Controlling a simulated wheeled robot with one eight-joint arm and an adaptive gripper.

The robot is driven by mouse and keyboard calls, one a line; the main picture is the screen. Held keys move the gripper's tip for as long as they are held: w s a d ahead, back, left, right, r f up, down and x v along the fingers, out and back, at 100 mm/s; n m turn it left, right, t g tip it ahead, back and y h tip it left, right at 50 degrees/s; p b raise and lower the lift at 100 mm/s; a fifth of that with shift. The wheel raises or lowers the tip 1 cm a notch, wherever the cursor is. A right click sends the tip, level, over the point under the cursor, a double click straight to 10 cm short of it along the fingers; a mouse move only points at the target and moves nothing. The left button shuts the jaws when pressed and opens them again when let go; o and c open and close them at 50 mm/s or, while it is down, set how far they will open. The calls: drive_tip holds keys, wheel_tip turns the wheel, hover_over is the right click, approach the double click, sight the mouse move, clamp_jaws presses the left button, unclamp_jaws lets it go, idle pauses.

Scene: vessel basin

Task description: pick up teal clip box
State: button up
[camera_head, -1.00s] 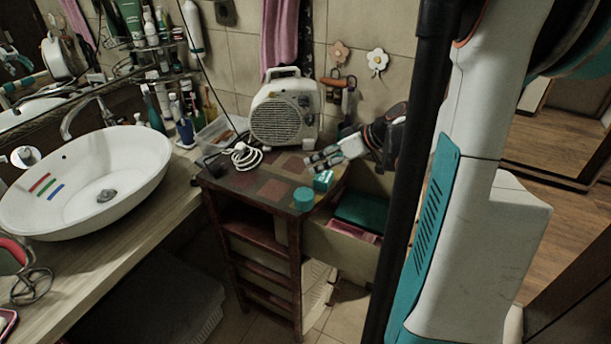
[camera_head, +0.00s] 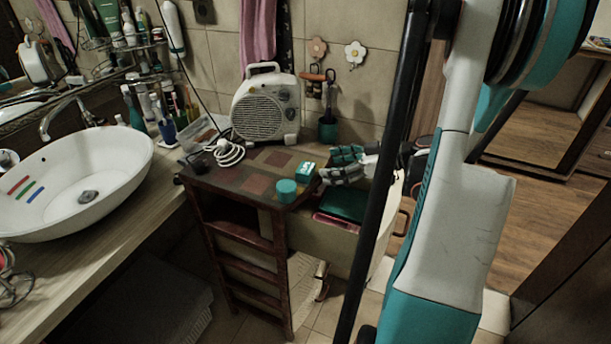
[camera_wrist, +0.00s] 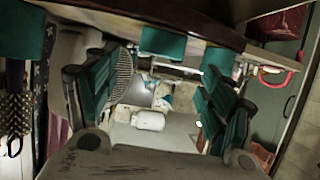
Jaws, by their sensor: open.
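The teal clip box (camera_head: 306,171) is a small block with a pale top marking, on the cabinet top near its right edge. My gripper (camera_head: 330,166) is just right of it, fingers apart and pointing left toward it. The gripper is open and empty. In the wrist view, which looks upside down, the box (camera_wrist: 162,42) is seen between and beyond the open fingers (camera_wrist: 160,72). No contact with the box is visible.
A teal round container (camera_head: 287,191) stands close in front of the box. A beige fan heater (camera_head: 265,108) and a coiled white cable (camera_head: 229,153) are behind and left. An open drawer (camera_head: 318,235) with teal and pink items lies below the gripper.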

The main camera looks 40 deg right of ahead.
sight(311, 168)
drive_tip(key=shift+b+x, duration=1.25)
drive_tip(key=shift+x, duration=2.3)
drive_tip(key=shift+s+d+f, duration=0.1)
drive_tip(key=c, duration=1.1)
